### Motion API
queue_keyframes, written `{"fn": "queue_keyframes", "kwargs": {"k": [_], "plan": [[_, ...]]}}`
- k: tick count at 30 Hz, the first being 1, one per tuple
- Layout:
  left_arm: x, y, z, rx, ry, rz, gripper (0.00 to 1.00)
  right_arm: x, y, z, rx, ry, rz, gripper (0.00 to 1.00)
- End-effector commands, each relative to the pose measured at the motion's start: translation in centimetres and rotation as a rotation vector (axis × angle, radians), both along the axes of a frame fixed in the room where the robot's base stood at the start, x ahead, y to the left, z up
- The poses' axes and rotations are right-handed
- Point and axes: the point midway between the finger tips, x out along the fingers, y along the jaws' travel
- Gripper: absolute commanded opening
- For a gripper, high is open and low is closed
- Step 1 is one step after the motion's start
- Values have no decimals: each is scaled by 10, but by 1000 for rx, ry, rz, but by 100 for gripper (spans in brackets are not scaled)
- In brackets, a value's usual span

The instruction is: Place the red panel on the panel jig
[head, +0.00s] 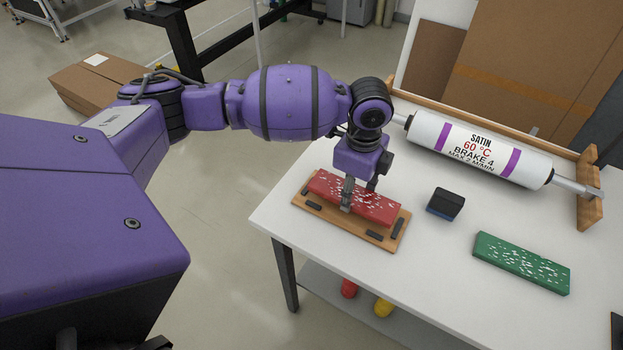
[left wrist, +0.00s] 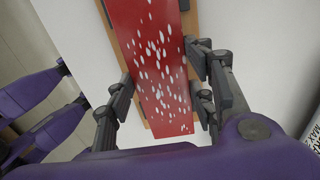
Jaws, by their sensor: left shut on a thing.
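The red panel (head: 375,207), flecked with white, is over the tan wooden panel jig (head: 329,218) near the left corner of the white table. Its long side runs roughly along the jig; I cannot tell whether it rests on the jig or hangs just above it. Dark blocks show along the jig's edges. My left gripper (head: 358,198) points down, shut on the red panel across its width. In the left wrist view the red panel (left wrist: 158,70) lies between the fingers, with strips of the jig (left wrist: 193,20) beside it. My right gripper is not in view.
A green flecked panel (head: 521,263) and a dark block with a blue base (head: 445,204) lie to the right. A white roller (head: 478,149) in a wooden stand is behind. The table (head: 440,290) is clear in front; its left edge is close to the jig.

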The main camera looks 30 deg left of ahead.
Motion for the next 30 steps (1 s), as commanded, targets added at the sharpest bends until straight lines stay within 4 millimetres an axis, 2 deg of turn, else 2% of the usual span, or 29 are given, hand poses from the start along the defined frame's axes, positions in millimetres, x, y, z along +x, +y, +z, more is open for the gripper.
{"fn": "queue_keyframes", "kwargs": {"k": [3,6,17,18,21,30], "plan": [[0,0,-20,1,2,0,17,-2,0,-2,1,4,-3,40],[1,0,-29,2,-1,0,17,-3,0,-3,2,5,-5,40],[1,-1,-31,1,-3,0,17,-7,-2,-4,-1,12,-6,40],[1,0,-31,1,-3,0,55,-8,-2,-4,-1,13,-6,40],[1,-1,-31,1,-3,0,68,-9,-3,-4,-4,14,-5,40],[1,-1,-30,1,-4,-1,68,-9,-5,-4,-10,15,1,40]]}}
